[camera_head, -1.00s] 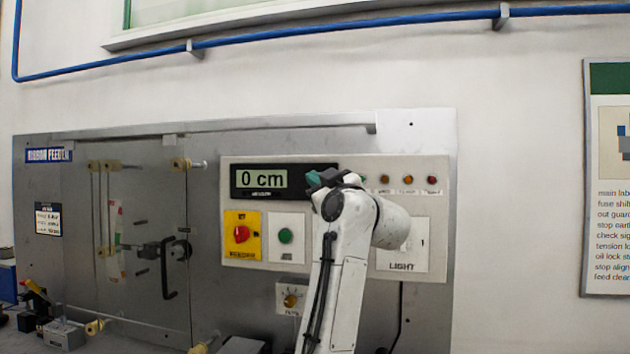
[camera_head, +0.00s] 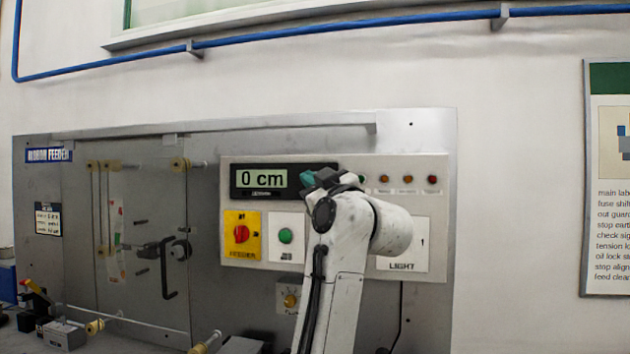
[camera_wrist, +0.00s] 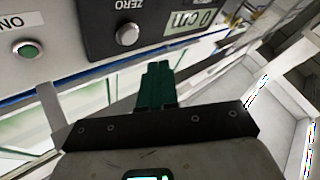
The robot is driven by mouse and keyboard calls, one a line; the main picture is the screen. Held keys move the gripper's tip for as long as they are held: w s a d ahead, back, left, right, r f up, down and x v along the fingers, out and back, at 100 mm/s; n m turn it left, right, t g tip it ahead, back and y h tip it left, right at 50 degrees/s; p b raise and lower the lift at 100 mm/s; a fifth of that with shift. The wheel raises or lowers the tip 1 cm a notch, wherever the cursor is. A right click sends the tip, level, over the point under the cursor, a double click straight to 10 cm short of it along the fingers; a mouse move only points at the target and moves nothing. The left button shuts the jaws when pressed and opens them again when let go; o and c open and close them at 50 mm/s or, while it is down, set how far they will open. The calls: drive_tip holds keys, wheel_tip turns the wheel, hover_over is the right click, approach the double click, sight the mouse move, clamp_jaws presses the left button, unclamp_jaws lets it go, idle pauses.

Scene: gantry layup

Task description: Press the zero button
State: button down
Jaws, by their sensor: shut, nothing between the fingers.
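The zero button (camera_wrist: 128,34) is a round silver knob on a dark display unit, under the word ZERO in the wrist view. In the head view it is hidden behind my gripper. The display (camera_head: 263,179) on that unit reads 0 cm; part of it also shows in the wrist view (camera_wrist: 197,18). My gripper (camera_wrist: 158,66) has green fingers that are closed together and empty. Its tips appear below and right of the button in the wrist view, with a visible gap. In the head view my gripper (camera_head: 312,180) is at the right end of the display unit.
Several small lamps (camera_head: 408,179) line the panel's right. A dial (camera_head: 291,300) sits lower down.

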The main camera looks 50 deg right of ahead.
drive_tip(key=shift+s+a, duration=0.2)
drive_tip(key=shift+a, duration=0.35)
drive_tip(key=shift+s+a, duration=0.2)
drive_tip(key=shift+a, duration=0.35)
drive_tip(key=w+a+f+g+y, duration=0.2)
drive_tip(key=a+f, duration=0.1)
drive_tip(key=f, duration=0.8)
drive_tip(key=w+a+f+g+y, duration=0.2)
drive_tip(key=a+f, duration=0.1)
drive_tip(key=f, duration=0.8)
drive_tip(key=s+a+f+g+y, duration=0.1)
drive_tip(key=s+a+f+g, duration=0.15)
drive_tip(key=f, duration=0.75)
drive_tip(key=s+a+f+g+y, duration=0.1)
drive_tip(key=s+a+f+g, duration=0.2)
drive_tip(key=f, duration=0.8)
drive_tip(key=s+a+f+g+y, duration=0.1)
drive_tip(key=s+a+f+g, duration=0.2)
drive_tip(key=s+f, duration=0.5)
drive_tip(key=s+a+f+g, duration=0.3)
drive_tip(key=s+f, duration=0.4)
drive_tip(key=s, duration=0.4)
drive_tip(key=s+a+f+m+g+y, duration=0.1)
drive_tip(key=s+a+f+g, duration=0.2)
drive_tip(key=s+a+f, duration=0.2)
drive_tip(key=s+f, duration=0.3)
drive_tip(key=s, duration=0.1)
drive_tip(key=shift+s+a+f+y, duration=0.3)
drive_tip(key=shift+s+a, duration=0.05)
